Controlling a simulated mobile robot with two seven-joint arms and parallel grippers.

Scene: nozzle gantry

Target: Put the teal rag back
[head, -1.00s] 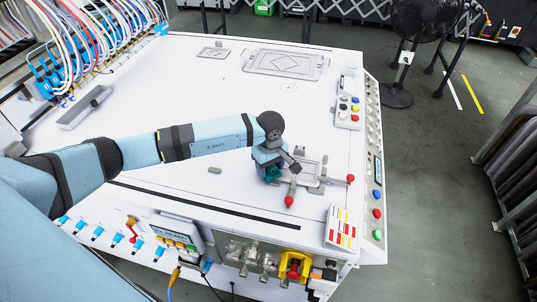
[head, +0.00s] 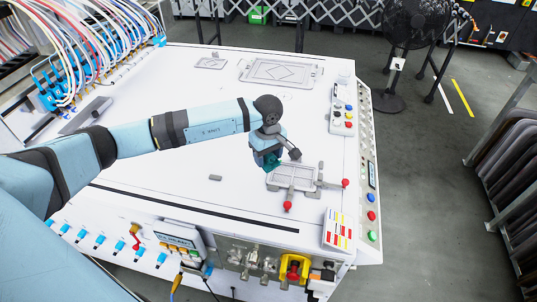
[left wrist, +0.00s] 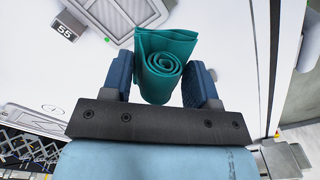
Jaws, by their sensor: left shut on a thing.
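The teal rag (head: 270,163) is a rolled cloth with a spiral end and a loose flap. It also shows in the left wrist view (left wrist: 163,68), between the two blue fingers. My left gripper (head: 265,158) is shut on it, pointing down over the white table, just behind and left of a grey frame with red-knobbed clamps (head: 291,188). The arm and fingers hide part of the rag in the head view. I cannot tell exactly how far the rag is above the table. My right gripper is out of view.
A button box (head: 343,119) and a color-striped card (head: 339,229) are at the table's right side. A large grey plate with a diamond mark (head: 281,73) lies at the back. A small grey block (head: 215,178) lies left of the frame. Much of the white tabletop (head: 170,85) is clear.

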